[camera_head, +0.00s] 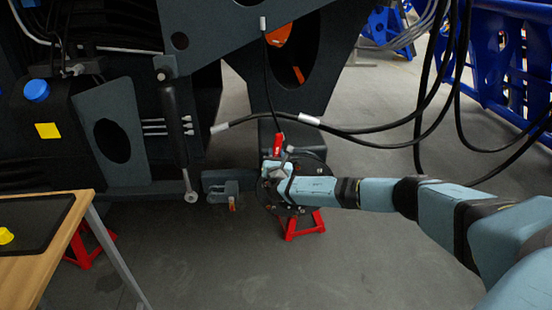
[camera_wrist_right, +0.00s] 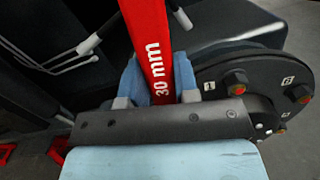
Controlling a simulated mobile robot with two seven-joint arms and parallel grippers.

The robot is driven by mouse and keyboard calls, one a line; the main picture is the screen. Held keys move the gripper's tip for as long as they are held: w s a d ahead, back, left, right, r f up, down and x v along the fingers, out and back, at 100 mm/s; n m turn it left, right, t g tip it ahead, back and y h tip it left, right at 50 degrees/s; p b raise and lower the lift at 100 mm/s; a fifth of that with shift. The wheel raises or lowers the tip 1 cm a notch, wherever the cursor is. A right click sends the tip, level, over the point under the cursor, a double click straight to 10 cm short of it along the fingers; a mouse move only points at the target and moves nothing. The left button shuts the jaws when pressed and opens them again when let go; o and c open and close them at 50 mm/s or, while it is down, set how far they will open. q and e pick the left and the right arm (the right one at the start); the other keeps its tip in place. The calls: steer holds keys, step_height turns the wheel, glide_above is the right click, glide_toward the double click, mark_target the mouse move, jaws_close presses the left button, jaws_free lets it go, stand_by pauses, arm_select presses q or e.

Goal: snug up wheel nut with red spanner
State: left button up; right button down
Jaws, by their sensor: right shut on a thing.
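My right gripper (camera_head: 276,169) is shut on the red spanner (camera_head: 279,144), beside the wheel hub low on the chassis. In the head view the spanner sticks up above the gripper. In the right wrist view the spanner (camera_wrist_right: 147,35), marked "30 mm", stands between the two blue fingers (camera_wrist_right: 157,80) and runs out of the top edge. The dark round hub (camera_wrist_right: 262,75) is to the right of the fingers, with several orange-red nuts (camera_wrist_right: 236,90) and number labels. The spanner's ends are hidden or cut off, so I cannot tell whether it touches a nut. My left gripper is not in view.
A red stand (camera_head: 303,226) is under the hub. Black hoses (camera_head: 365,130) hang just above my right arm. A wooden table (camera_head: 40,245) with a dark mat is at the lower left. Blue frames (camera_head: 500,55) stand at the back right. The floor in front is clear.

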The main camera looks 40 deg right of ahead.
steer(key=shift+w+d, duration=0.25)
steer(key=shift+w, duration=0.1)
steer(key=shift+w+d+r+b, duration=0.15)
steer(key=shift+w+d+b, duration=0.35)
steer(key=shift+b, duration=0.4)
steer(key=shift+s+d+f+m+b, duration=0.1)
steer(key=shift+s+d+m+b, duration=0.25)
steer(key=shift+d+m+b, duration=0.25)
steer(key=shift+s+d+f+m+b, duration=0.1)
steer(key=shift+s+d+m+b, duration=0.25)
steer(key=shift+d+m, duration=0.3)
steer(key=shift+d, duration=0.1)
